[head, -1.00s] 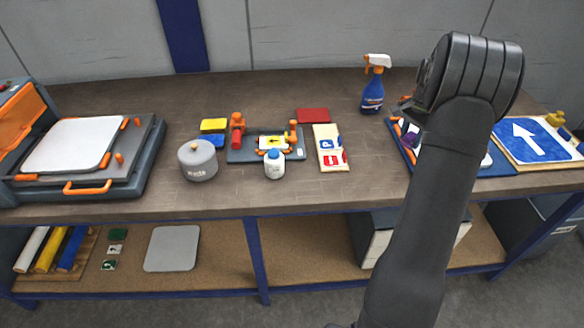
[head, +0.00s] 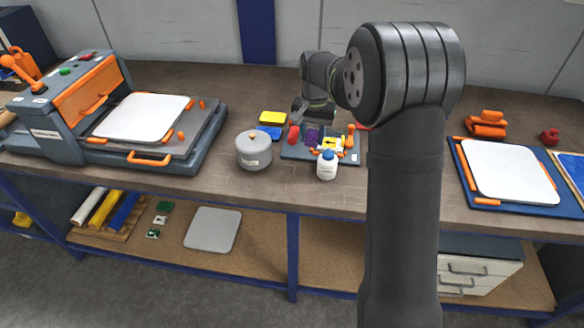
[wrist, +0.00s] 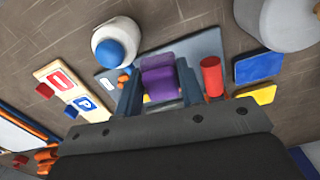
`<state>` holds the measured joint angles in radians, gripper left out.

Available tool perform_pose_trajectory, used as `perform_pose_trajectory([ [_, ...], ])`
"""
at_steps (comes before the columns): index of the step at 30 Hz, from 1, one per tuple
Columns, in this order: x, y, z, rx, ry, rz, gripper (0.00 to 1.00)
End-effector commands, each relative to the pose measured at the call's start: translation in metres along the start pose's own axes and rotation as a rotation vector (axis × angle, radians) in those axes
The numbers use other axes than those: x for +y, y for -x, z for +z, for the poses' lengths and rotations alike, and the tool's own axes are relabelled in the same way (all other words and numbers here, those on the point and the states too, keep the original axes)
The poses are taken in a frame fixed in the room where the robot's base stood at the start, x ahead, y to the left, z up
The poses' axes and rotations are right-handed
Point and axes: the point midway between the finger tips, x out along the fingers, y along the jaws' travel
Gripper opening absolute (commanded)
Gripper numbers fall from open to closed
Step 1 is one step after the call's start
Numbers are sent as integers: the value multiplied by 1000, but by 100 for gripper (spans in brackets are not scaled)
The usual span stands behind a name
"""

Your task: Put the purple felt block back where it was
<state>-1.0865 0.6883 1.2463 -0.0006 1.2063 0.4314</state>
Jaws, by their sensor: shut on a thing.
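The purple felt block (wrist: 158,75) is between the two fingers of my gripper (wrist: 160,94) in the wrist view. My gripper is shut on it. In the head view the purple block (head: 312,136) shows at the grey-blue tray (head: 293,154), below my gripper (head: 314,112). It appears between a red cylinder (head: 294,136) and a small yellow card (head: 331,143). I cannot tell whether the block touches the tray. The blue felt block (head: 270,132) and yellow felt block (head: 272,118) lie left of the tray.
A grey pot (head: 253,150) stands to the left. A press (head: 80,105) fills the left end. A white sign blank (head: 508,170) lies on a blue board to the right.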

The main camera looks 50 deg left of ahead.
Motion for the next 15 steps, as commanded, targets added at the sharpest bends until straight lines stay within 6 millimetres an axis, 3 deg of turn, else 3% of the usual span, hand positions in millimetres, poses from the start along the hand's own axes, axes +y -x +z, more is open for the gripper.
perform_pose_trajectory([
  [3, -28, 2, 18, 1, 69, -1, 17],
  [6, -42, 2, 28, 1, 106, -1, 17],
  [11, -50, -5, 35, 0, 131, 0, 17],
  [15, -50, -26, 35, -2, 131, 1, 17],
])
